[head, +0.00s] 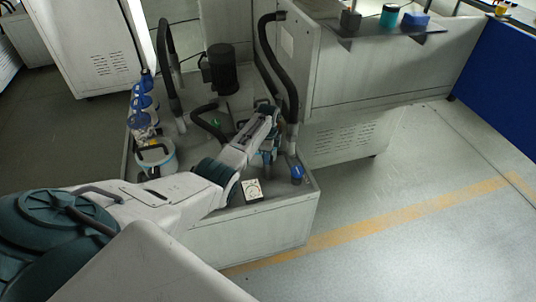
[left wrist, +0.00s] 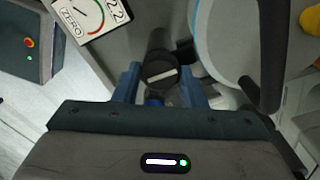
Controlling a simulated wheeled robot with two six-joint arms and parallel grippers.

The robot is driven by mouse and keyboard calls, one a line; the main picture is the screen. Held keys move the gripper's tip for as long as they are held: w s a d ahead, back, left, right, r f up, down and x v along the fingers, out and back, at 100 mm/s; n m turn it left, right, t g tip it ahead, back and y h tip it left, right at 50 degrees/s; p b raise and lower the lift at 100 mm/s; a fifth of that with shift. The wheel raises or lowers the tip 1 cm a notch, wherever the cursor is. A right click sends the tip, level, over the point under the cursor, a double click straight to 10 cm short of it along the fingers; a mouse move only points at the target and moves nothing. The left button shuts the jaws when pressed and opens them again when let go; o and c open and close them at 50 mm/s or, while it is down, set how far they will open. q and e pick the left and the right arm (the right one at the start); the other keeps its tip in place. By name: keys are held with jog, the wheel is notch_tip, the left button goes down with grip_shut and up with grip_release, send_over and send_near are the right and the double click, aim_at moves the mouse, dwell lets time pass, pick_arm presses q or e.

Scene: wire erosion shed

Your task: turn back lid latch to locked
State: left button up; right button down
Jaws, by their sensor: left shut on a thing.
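My left gripper (head: 269,150) points down over the machine's low deck, at the end of the arm reaching in from the left. In the left wrist view, its blue fingers (left wrist: 160,88) stand on either side of a dark round knob (left wrist: 161,73) and are shut on it. The knob's top has a pale bar, nearly level and slightly higher at its right end. I take this knob for the latch. Blue shows just below it. Any locked marking is not readable. In the head view the arm and gripper hide the knob. My right gripper is not in view.
A gauge plate marked ZERO (left wrist: 92,14) lies close by; it also shows in the head view (head: 252,190). A round pale lid (left wrist: 222,45) with a black handle is beside the knob. A blue-ended hose (head: 297,172) and black motor (head: 222,70) stand on the deck.

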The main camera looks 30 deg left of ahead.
pick_arm(q)
jog(key=o, duration=1)
notch_tip(320, 180, up, 11)
jog(key=shift+f+b, duration=0.1)
jog(key=shift+b, duration=0.5)
